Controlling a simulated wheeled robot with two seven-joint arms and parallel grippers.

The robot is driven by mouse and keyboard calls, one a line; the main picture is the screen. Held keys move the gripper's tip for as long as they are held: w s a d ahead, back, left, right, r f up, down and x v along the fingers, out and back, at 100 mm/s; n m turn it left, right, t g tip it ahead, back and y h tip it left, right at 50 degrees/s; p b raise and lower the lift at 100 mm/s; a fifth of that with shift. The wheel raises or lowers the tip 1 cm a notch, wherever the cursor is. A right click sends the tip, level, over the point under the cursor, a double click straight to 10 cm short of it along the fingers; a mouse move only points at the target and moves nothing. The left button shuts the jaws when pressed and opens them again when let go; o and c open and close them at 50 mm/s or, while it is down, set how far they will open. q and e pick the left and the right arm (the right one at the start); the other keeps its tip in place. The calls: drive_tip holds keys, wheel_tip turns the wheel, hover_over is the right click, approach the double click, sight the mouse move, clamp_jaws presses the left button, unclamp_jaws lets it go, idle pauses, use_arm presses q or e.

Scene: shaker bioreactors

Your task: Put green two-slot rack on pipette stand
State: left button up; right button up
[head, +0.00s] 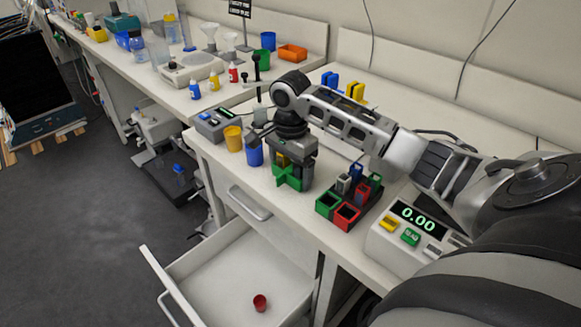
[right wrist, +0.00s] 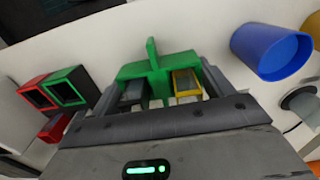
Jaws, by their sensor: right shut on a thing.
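My right gripper (head: 293,158) points down at the counter's front part. It is shut on the green two-slot rack (head: 291,180), which also shows between the fingers in the right wrist view (right wrist: 155,65). One slot holds a yellow-rimmed insert (right wrist: 187,83), the other a dark grey one (right wrist: 133,93). I cannot tell whether the rack touches the counter. I cannot tell for sure which thing is the pipette stand; a dark upright stand (head: 258,85) with black knobs is behind the gripper. My left gripper is not in view.
A dark tray with red (head: 346,215) and green (head: 327,204) square holders stands right of the rack. A blue cup (head: 254,155) and yellow cup (head: 233,138) stand left. A scale (head: 405,232) is at right. An open drawer (head: 225,280) juts out below, holding a red cup (head: 260,302).

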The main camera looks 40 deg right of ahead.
sight(290, 169)
drive_tip(key=shift+f, duration=0.15)
drive_tip(key=o, duration=0.9)
drive_tip(key=shift+o, duration=0.2)
wheel_tip(290, 169, up, 12)
drive_tip(key=shift+r, duration=0.2)
